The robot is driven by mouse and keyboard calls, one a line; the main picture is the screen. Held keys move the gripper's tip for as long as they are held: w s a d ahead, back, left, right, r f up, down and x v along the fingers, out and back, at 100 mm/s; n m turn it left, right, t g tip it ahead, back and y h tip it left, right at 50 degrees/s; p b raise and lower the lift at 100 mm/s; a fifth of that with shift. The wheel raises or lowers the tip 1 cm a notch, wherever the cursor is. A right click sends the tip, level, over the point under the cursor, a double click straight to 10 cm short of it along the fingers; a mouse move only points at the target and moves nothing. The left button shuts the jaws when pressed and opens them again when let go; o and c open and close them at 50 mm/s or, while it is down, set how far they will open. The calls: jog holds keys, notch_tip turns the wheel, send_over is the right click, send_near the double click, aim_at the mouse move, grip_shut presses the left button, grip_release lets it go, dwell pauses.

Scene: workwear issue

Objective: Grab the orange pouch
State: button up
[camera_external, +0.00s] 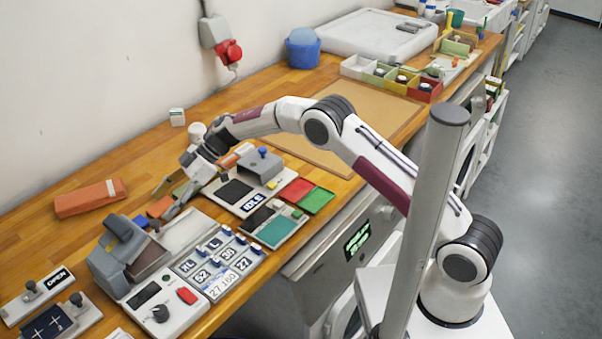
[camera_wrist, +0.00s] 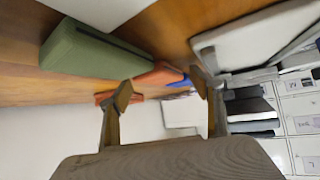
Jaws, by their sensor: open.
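A long orange pouch-like item (camera_external: 91,198) with a pale band lies on the wooden bench at the left in the external view, apart from my gripper. A smaller orange item (camera_external: 160,206) lies close to my gripper (camera_external: 171,197), beside a blue item (camera_external: 140,222). I cannot tell for certain which orange item is the pouch. In the wrist view my gripper (camera_wrist: 163,90) is open and empty. An orange item (camera_wrist: 155,76) shows beyond and between its fingertips, with a blue bit (camera_wrist: 182,81) beside it. Its far end is partly hidden by a finger.
A green block (camera_wrist: 95,50) stands close at the upper left in the wrist view. A grey device (camera_external: 120,250) and a panel with number tags (camera_external: 215,262) stand in front of my gripper. A grey-topped device (camera_external: 260,163) is to its right. Bench near the wall is mostly clear.

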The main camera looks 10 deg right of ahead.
aim_at(166, 203)
jog(key=c, duration=1.4)
jog(key=shift+r, duration=5.05)
